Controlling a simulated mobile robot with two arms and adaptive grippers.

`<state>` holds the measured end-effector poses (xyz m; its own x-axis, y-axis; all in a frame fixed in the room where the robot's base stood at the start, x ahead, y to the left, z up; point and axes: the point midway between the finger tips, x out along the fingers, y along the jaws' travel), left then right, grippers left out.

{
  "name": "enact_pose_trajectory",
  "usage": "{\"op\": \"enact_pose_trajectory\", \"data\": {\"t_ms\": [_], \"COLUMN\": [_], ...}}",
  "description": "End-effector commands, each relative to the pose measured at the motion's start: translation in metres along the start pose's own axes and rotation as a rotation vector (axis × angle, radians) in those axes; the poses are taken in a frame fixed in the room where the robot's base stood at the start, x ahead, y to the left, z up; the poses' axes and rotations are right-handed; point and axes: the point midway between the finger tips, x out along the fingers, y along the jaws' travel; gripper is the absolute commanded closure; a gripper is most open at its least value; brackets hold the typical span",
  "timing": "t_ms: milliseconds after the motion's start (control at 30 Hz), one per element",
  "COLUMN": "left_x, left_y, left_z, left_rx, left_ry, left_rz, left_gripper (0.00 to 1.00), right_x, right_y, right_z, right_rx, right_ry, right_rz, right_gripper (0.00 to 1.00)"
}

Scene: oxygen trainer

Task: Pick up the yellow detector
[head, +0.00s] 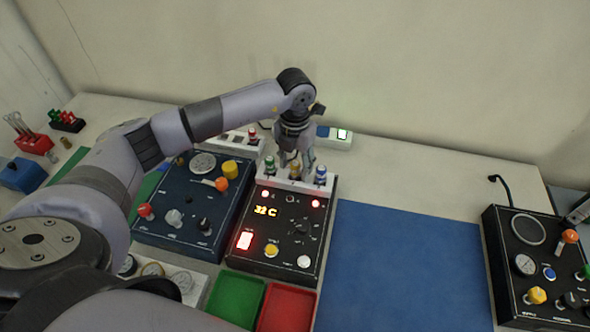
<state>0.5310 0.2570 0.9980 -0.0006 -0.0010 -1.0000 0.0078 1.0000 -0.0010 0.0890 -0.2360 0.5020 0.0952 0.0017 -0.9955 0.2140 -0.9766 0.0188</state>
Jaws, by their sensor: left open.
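The yellow detector (294,171) stands upright in a white rack (306,185) at the back of the black control box. It is between a green detector (270,165) on its left and a blue detector (320,174) on its right. My left gripper (296,161) points down over the yellow detector, with its fingers open and close around or just above its top. The fingers partly cover the detector, and I cannot tell whether they touch it.
The black box (283,250) has a lit display, red lights and knobs. A dark blue box (180,235) stands left of it. Green (235,298) and red (287,308) trays lie in front. A blue mat (400,265) is bare. Another black box (535,285) stands far right.

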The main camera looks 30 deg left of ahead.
Motion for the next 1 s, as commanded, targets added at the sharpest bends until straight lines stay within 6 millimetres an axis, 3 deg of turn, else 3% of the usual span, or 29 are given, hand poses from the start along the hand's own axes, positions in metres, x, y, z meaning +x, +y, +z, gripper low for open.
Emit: {"op": "enact_pose_trajectory", "data": {"t_ms": [300, 1000], "left_x": [0.0055, 0.0049], "left_y": [0.0, 0.0001], "left_z": [0.0001, 0.0001], "left_rx": [0.001, 0.001], "left_ry": [-0.001, -0.001], "left_rz": [0.001, 0.001], "left_gripper": [0.56, 1.0], "right_x": [-0.0011, -0.0012], "right_y": [0.0, -0.0019], "right_z": [0.0016, 0.0026], "right_rx": [0.001, 0.002], "right_ry": [-0.003, -0.005], "right_rz": [0.0, -0.002], "right_gripper": [0.51, 0.51]}}
